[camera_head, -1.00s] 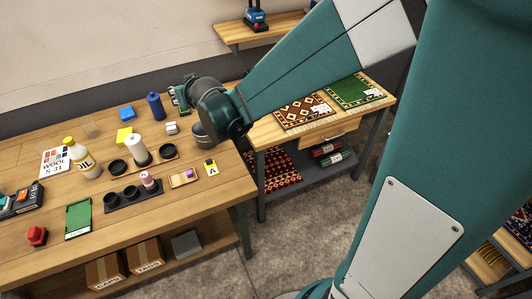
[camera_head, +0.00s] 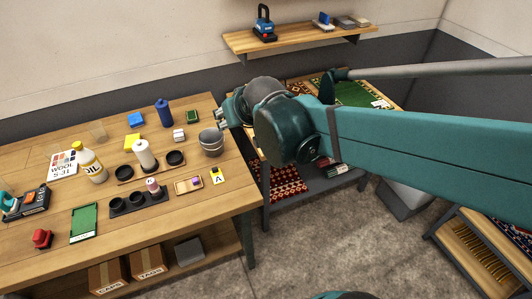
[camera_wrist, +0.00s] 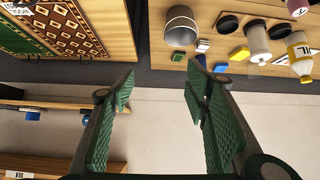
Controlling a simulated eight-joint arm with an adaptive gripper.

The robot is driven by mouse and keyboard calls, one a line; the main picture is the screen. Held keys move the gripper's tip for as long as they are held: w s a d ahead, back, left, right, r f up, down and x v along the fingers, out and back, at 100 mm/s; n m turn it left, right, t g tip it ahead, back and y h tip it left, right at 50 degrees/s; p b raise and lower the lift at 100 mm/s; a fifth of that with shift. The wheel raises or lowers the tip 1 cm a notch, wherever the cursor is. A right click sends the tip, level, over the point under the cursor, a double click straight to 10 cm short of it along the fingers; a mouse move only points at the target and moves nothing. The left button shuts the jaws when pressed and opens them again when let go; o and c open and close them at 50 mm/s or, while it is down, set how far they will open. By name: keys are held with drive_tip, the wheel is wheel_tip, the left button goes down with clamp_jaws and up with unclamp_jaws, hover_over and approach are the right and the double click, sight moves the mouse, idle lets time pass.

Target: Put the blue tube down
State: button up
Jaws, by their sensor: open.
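The blue tube (camera_head: 164,113) stands upright on the back part of the wooden workbench (camera_head: 60,225). In the wrist view, the blue tube (camera_wrist: 201,61) shows only in part, beyond one finger. My gripper (camera_head: 221,117) is to the right of the tube, near the grey bucket and apart from the tube. In the wrist view, my gripper (camera_wrist: 160,92) has its two green-padded fingers wide apart, with nothing between them.
A grey bucket (camera_head: 211,142), a green box (camera_head: 192,117), a white cube (camera_head: 179,135), a yellow block (camera_head: 132,141) and a blue block (camera_head: 136,119) stand around the tube. A wall shelf (camera_head: 300,40) is above. The bench's front right has bare room.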

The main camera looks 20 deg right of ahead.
drive_tip(key=s+d+f+g, duration=0.1)
drive_tip(key=s+d, duration=0.1)
drive_tip(key=s, duration=0.7)
drive_tip(key=s+d+f+g, duration=0.1)
drive_tip(key=s+f, duration=0.1)
drive_tip(key=s, duration=0.8)
drive_tip(key=shift+s+d, duration=0.15)
drive_tip(key=shift+d, duration=0.2)
